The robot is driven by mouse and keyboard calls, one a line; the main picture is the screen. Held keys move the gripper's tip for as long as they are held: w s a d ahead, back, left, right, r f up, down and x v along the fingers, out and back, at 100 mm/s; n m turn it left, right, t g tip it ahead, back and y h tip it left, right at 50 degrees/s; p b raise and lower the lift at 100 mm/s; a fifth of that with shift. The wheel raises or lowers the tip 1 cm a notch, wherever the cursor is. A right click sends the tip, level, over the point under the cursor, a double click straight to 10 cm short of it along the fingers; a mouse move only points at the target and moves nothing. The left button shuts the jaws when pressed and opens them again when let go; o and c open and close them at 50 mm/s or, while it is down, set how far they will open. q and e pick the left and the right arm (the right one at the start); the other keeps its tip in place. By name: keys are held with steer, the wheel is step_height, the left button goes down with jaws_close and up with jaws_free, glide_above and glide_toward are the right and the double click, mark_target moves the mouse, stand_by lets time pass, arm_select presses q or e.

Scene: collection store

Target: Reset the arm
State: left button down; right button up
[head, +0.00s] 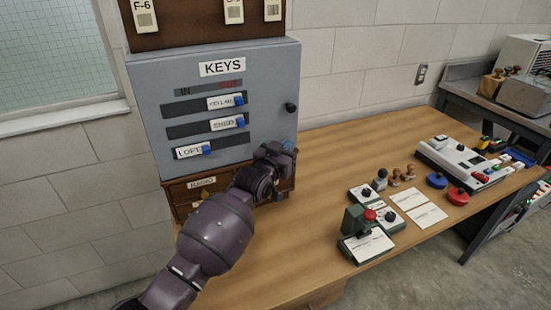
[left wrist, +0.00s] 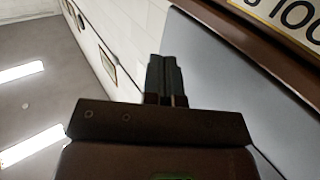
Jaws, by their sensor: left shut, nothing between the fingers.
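My left arm comes in from the lower left in the head view. Its gripper (head: 289,147) is by the lower right corner of the grey KEYS cabinet (head: 150,85), in front of the small wooden drawers (head: 181,194), partly hiding them. In the left wrist view the two dark fingers (left wrist: 165,78) are together with nothing between them. I cannot tell whether the gripper touches the cabinet. My right gripper is not in view.
The cabinet's CELLAR (head: 222,103) and SHED (head: 224,123) sliders sit right, LOFT (head: 188,152) left. The wooden desk (head: 310,205) is bare in the middle. A green-and-red stamping device (head: 355,220), cards (head: 408,196), stamps and a grey-white machine (head: 462,158) stand at right.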

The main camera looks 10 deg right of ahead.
arm_select(q)
steer(key=s+a+r, duration=0.4)
steer(key=s+a, duration=0.1)
steer(key=s, duration=0.1)
steer(key=s+a+f+n+y, duration=0.1)
steer(key=s+a+f+y, duration=0.1)
steer(key=s+a+f, duration=0.4)
steer(key=s+a+f+n+t+y, duration=0.1)
steer(key=s+a+f+n+y, duration=0.1)
steer(key=a+f, duration=0.35)
steer(key=s+a+f+n+y, duration=0.1)
steer(key=s+a+f+y, duration=0.25)
steer(key=a, duration=0.55)
steer(key=s+a+f+g+y, duration=0.1)
steer(key=s+a+f, duration=0.3)
steer(key=s, duration=0.3)
steer(key=s+a+f+n+g+y, duration=0.1)
steer(key=s+a+f, duration=0.3)
steer(key=s, duration=0.4)
steer(key=s+a+f+n+g+y, duration=0.1)
steer(key=s+a+f+g, duration=0.1)
steer(key=s+a+f, duration=0.2)
steer(key=s+f, duration=0.2)
steer(key=s, duration=0.2)
steer(key=shift+s+a+f+p, duration=0.15)
steer(key=shift+s+f+p, duration=0.05)
steer(key=shift+p, duration=0.2)
